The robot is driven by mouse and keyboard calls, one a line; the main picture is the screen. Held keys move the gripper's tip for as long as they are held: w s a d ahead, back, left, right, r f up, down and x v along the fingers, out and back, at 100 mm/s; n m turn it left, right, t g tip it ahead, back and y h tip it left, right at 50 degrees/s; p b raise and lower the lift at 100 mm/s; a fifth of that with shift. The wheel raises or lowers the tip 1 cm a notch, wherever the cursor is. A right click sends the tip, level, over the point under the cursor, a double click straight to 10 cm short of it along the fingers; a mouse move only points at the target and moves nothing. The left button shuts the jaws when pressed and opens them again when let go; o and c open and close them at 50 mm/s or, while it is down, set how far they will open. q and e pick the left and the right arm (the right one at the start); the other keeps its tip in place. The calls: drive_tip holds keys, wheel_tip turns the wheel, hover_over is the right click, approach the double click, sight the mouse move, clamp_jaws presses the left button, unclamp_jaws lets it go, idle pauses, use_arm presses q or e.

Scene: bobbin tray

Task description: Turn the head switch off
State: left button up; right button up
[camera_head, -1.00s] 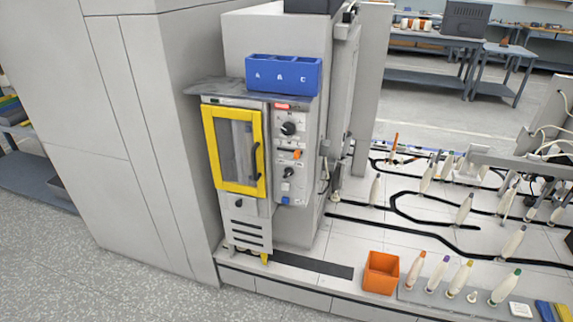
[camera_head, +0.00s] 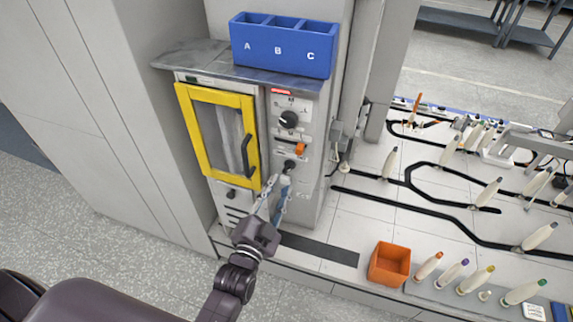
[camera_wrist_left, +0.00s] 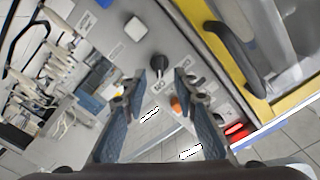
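A grey control panel (camera_head: 289,137) beside a yellow-framed door carries an upper black knob (camera_head: 288,119), an orange switch (camera_head: 299,149) and a lower black knob (camera_head: 290,165). I cannot read which control is the head switch. My left gripper (camera_head: 277,184) is open and empty in front of the panel's lower part, just below the lower knob. In the left wrist view, a black knob (camera_wrist_left: 158,65) shows just beyond and between the open fingertips (camera_wrist_left: 160,77), with a white button (camera_wrist_left: 136,30) near it. The orange switch (camera_wrist_left: 176,104) shows between the fingers. My right gripper is out of view.
The yellow door (camera_head: 213,140) with a black handle (camera_head: 246,155) is close to the left of the gripper. A blue A-B-C bin (camera_head: 284,57) stands on top. An orange box (camera_head: 389,264) and several bobbins are at lower right.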

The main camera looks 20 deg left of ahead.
sight(287, 172)
use_arm(q)
drive_tip(key=w, duration=0.3)
drive_tip(key=shift+d+r, duration=0.1)
drive_tip(key=shift+r, duration=0.05)
drive_tip(key=shift+w+f, duration=0.2)
drive_tip(key=shift+w, duration=0.95)
drive_tip(key=shift+w+p, duration=0.3)
drive_tip(key=shift+w, duration=0.15)
clamp_jaws()
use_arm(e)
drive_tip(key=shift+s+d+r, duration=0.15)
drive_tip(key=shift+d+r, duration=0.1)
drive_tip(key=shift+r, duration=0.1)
